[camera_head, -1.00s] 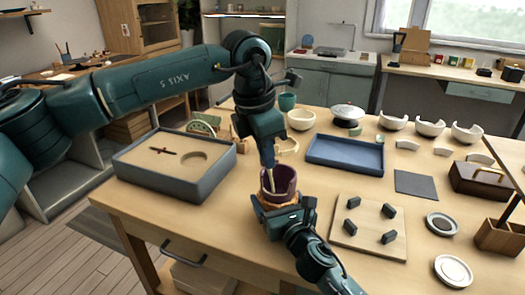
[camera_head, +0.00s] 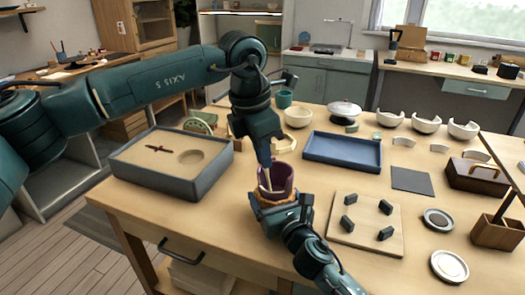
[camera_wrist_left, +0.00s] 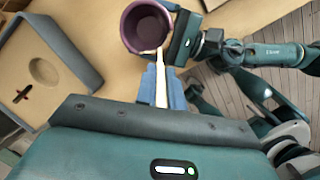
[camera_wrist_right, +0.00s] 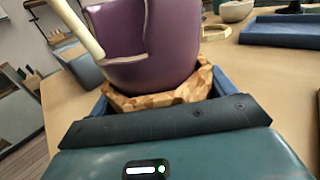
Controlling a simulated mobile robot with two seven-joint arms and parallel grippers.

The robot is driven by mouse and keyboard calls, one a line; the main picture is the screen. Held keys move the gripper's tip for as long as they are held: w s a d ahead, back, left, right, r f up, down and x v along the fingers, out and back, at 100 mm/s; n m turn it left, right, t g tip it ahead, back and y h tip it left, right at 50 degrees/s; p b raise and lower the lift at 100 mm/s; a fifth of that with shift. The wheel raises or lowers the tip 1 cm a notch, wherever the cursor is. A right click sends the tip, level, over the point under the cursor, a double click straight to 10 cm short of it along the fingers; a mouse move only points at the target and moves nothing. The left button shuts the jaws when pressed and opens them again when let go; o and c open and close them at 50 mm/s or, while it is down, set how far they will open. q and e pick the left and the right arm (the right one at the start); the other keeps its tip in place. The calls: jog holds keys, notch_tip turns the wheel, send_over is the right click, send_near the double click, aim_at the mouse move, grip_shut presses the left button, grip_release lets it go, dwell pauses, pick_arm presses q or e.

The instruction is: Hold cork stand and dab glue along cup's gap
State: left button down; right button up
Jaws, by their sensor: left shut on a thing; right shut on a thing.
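A purple cup (camera_head: 286,174) sits upright on the brown cork stand (camera_wrist_right: 165,97) over the worktable. My right gripper (camera_head: 281,207) is shut on the cork stand, below the cup. A notch-like gap with pale edges shows on the cup wall (camera_wrist_right: 172,40) in the right wrist view. My left gripper (camera_head: 264,161) is shut on a pale applicator stick (camera_wrist_left: 161,82) and points it down at the cup. The stick (camera_wrist_right: 80,27) shows beside the gap in the right wrist view. Whether its tip touches the edge cannot be told.
A grey box (camera_head: 205,182) with a sand-coloured top stands left. A blue tray (camera_head: 343,166) lies behind right. A wooden board (camera_head: 352,236) with dark pegs is right of my right gripper. White broken bowls (camera_head: 425,123) stand farther back.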

pick_arm(q)
jog(key=shift+r, duration=0.1)
dwell(0.7)
jog(key=shift+d, duration=0.1)
jog(key=shift+d+r, duration=0.1)
jog(key=shift+d, duration=0.85)
jog(key=shift+f, duration=0.35)
dwell(0.6)
jog(key=shift+r, duration=0.3)
jog(key=w+d+v, duration=0.1)
jog(key=v, duration=0.6)
jog(key=shift+r, duration=0.55)
dwell(1.2)
pick_arm(e)
jog(key=o, duration=0.9)
